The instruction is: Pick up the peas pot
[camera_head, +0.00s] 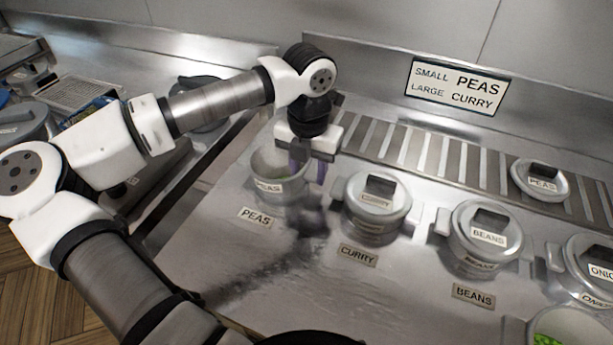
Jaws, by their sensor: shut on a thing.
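The peas pot (268,187) is a grey metal pot with a PEAS label on its front. It is open, and a little green shows inside. It stands upright at the left end of the row, behind the PEAS plate (255,218) on the counter. My gripper (306,178) points down at the pot's right side, its purple fingers shut on the pot there. The exact contact, probably at the side handle, is hard to see. I cannot tell whether the pot's base touches the counter.
The lidded curry pot (364,226), beans pot (468,258) and onion pot (580,285) stand to the right. A PEAS lid (533,190) lies on the slatted rack (430,155) behind. An open container of green peas (558,335) is at bottom right. A wall sign (459,86) reads small peas, large curry.

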